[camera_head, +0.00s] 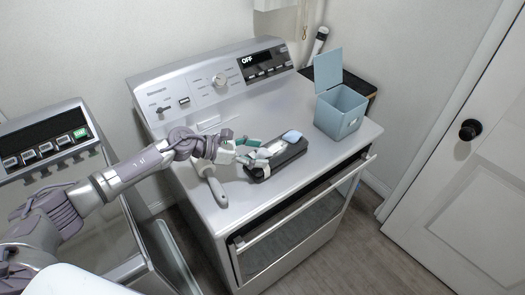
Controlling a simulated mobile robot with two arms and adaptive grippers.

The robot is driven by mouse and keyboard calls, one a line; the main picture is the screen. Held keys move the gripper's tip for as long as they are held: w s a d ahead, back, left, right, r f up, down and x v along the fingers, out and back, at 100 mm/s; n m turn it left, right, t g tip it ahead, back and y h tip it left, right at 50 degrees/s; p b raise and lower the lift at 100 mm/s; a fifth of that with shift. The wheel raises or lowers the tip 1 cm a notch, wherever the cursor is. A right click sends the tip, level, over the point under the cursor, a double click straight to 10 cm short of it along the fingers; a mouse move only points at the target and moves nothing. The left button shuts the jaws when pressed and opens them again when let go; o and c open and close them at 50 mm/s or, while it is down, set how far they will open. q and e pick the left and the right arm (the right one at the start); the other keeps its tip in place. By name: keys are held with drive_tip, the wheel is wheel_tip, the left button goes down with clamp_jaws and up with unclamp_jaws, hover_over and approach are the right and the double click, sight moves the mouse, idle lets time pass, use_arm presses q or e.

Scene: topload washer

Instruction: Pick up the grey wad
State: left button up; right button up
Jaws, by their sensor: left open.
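A small pale grey lump, which looks like the grey wad (275,147), lies at the black tray (293,157) on top of the silver appliance. My left gripper (258,149) reaches in from the left. It is open, with its fingers at the left end of the tray, close to the grey lump. I cannot tell whether they touch it, and the fingers partly cover that end of the tray. My right gripper is not in view.
A light blue pad (291,136) lies at the tray's far end. A blue-grey box (341,112) with its lid open stands at the back right. A grey-handled tool (214,185) lies below my left wrist. The control panel (220,80) rises behind; the front right top is clear.

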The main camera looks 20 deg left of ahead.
use_arm(q)
drive_tip(key=shift+c, duration=1.2)
drive_tip(key=c, duration=0.5)
drive_tip(key=shift+c, duration=0.2)
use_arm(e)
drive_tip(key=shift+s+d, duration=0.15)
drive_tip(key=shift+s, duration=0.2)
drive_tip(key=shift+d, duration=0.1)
use_arm(q)
drive_tip(key=shift+r, duration=0.1)
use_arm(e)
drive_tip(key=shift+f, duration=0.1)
